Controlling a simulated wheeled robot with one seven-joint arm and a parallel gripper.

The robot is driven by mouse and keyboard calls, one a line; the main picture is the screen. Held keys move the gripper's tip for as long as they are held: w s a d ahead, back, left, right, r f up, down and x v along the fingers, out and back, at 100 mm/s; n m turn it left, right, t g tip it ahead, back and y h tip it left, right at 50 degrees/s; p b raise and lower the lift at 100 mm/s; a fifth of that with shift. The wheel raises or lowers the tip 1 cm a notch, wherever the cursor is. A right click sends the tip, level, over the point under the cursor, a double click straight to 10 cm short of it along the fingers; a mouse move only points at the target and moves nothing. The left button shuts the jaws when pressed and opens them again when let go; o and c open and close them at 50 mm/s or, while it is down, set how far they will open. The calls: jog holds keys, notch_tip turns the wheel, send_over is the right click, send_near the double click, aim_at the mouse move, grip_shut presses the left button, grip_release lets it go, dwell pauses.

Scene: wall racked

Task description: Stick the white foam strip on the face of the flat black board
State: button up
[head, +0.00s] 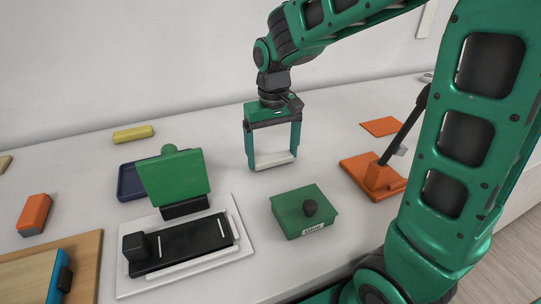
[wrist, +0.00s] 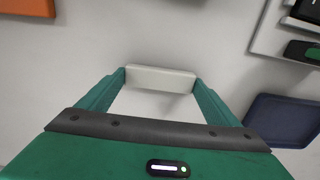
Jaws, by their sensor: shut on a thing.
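My gripper (head: 273,163) is shut on the white foam strip (head: 268,159), which spans crosswise between its two green fingertips. The strip appears just above the white table, though I cannot tell whether it touches. In the wrist view my gripper (wrist: 160,84) holds the strip (wrist: 150,78) level, one end at each finger. The flat black board (head: 196,241) lies on a white base plate at the front left of my gripper, with thin pale lines on it and a dark block at its left end. Part of it may show at the wrist view's top right.
A green panel (head: 174,178) stands tilted behind the board, with a dark blue tray (head: 130,182) behind it. A green lidded box (head: 293,222) sits in front of my gripper. An orange stand (head: 362,180) is at right. The table behind my gripper is clear.

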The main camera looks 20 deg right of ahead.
aim_at(272, 157)
notch_tip(272, 157, up, 4)
jog(key=shift+f, duration=0.15)
jog(key=a+r, duration=0.7)
jog(key=a, duration=0.4)
jog(key=shift+a, duration=0.35)
